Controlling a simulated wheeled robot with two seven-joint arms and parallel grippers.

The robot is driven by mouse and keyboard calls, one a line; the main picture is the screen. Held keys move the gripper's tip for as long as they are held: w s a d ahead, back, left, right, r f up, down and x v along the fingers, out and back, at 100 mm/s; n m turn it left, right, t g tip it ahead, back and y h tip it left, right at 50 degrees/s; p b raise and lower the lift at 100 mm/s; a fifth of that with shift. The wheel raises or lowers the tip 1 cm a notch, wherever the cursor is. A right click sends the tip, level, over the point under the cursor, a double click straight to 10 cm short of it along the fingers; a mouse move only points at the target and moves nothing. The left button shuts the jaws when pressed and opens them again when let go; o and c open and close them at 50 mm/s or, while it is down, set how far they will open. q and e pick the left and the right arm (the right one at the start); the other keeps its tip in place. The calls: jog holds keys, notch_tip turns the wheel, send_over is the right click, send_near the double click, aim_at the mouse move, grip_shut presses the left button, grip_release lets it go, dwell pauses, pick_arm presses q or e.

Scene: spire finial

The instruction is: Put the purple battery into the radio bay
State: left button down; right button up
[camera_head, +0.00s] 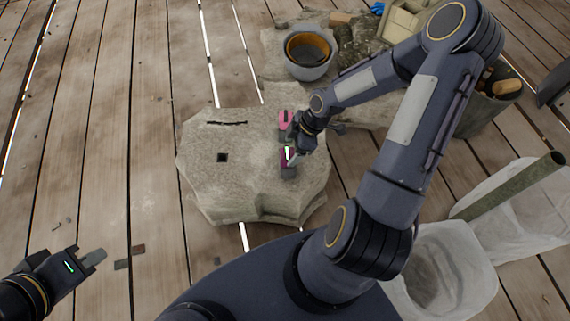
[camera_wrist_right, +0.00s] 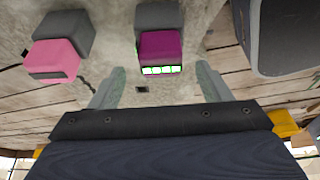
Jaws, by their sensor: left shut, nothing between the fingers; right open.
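The purple battery (camera_head: 288,156) is on a pale stone slab, with a dark grey block against it. In the right wrist view the purple battery (camera_wrist_right: 160,47) has a bright green-white strip along its near edge. My right gripper (camera_wrist_right: 161,68) is open, its fingertips on either side of the battery's near end with gaps to both. In the head view the wrist partly hides that area. My left gripper (camera_head: 98,256) is shut and empty, low at the left over the planks. I cannot tell for certain which part is the radio bay; a small dark square hole (camera_head: 222,157) shows in the slab.
A pink block (camera_head: 286,118) with a dark grey part sits beside the purple battery, further back on the stone slab (camera_head: 205,190). A grey bucket (camera_head: 310,68) stands behind. A pale sack (camera_head: 520,205) with a pole lies at right. Planks at left are mostly clear.

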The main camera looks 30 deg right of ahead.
aim_at(289, 153)
jog(key=b+x, duration=0.2)
jog(key=x, duration=0.2)
jog(key=shift+f, duration=0.35)
jog(key=c, duration=1.2)
jog(key=shift+c, duration=0.2)
jog(key=shift+r, duration=0.2)
